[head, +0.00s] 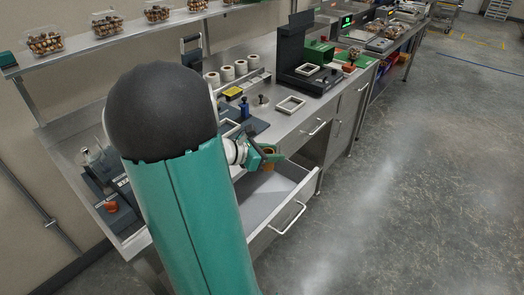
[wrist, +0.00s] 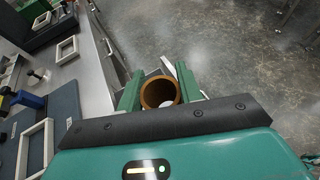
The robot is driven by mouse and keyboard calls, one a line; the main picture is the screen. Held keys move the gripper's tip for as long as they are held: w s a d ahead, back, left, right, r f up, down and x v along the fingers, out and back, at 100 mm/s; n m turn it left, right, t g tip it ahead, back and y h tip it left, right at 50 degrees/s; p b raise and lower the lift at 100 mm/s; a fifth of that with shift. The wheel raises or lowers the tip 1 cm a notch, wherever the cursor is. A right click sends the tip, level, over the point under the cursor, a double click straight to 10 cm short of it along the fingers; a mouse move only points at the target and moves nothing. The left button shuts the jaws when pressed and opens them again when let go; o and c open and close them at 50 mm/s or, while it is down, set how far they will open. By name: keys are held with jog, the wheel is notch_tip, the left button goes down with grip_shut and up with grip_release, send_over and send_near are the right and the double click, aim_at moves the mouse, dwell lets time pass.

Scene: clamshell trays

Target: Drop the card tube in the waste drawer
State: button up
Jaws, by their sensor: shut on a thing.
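The card tube (wrist: 159,92) is a short brown hollow cylinder, seen nearly end-on in the wrist view. My gripper (head: 268,156) is shut on it, with a green finger on each side in the wrist view (wrist: 160,90). The tube also shows as a small brown patch below the fingers in the head view (head: 268,167). The waste drawer (head: 290,204) is pulled open below the counter, and the visible part of its floor is bare. In the head view my gripper and the tube appear over the back part of the open drawer. My arm hides the drawer's left part.
A dark sealing machine (head: 293,62) stands further back. Open concrete floor lies to the right.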

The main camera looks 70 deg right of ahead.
notch_tip(320, 180, down, 11)
jog(key=shift+w, duration=0.2)
dwell(0.8)
jog(key=shift+d, duration=0.1)
jog(key=o, duration=1)
jog(key=shift+o, duration=0.2)
notch_tip(320, 180, up, 8)
dwell(0.7)
